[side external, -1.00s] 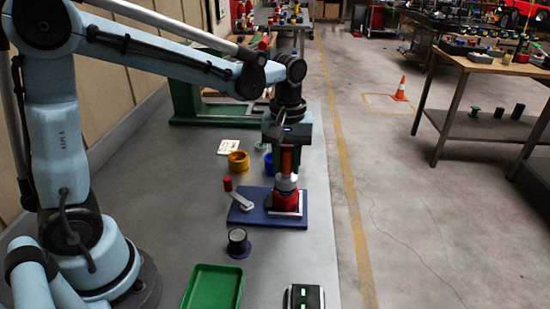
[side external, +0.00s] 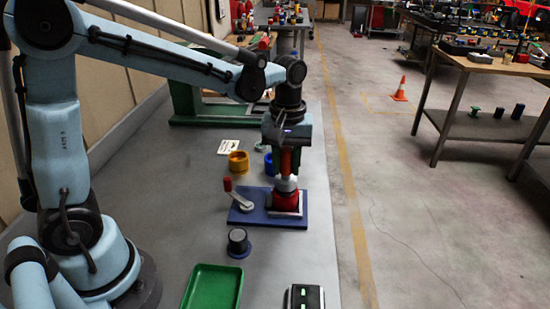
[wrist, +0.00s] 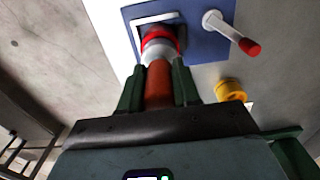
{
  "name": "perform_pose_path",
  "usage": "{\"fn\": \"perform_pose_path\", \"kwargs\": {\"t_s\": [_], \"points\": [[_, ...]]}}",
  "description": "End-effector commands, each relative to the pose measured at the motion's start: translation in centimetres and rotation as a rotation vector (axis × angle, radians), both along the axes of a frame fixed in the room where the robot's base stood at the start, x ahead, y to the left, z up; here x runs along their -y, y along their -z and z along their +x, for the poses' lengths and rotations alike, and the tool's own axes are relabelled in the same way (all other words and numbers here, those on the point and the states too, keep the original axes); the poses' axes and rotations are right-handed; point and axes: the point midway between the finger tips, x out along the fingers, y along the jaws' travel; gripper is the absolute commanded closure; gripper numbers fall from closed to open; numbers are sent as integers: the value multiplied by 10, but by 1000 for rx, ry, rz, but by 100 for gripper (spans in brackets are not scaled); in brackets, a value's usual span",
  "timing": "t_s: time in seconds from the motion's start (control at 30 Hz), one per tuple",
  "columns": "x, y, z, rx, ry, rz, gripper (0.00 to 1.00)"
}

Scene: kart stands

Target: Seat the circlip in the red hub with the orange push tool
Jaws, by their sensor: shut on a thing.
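My gripper (side external: 288,166) is shut on the orange push tool (side external: 286,160), which hangs roughly upright. In the wrist view the tool's orange handle (wrist: 158,86) lies between my two dark green fingers (wrist: 157,88). The tool's silver lower end (wrist: 159,49) is over the red hub (wrist: 151,34) and appears to meet it. The red hub also shows in the side view (side external: 285,201), on a blue base plate (side external: 253,216) in a pale square frame. The circlip cannot be made out; the tool's end covers much of the hub.
A crank lever (side external: 238,198) with a red knob is on the plate's left. A yellow ring-shaped part (side external: 238,163) and blue part (side external: 268,163) stand behind.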

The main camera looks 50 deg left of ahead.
Motion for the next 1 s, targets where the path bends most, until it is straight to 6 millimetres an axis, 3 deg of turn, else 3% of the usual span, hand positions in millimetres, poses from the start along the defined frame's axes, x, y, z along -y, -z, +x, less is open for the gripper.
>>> {"fn": "perform_pose_path", "kwargs": {"t_s": [1.0], "points": [[0,7,0,0,0,0,99]]}}
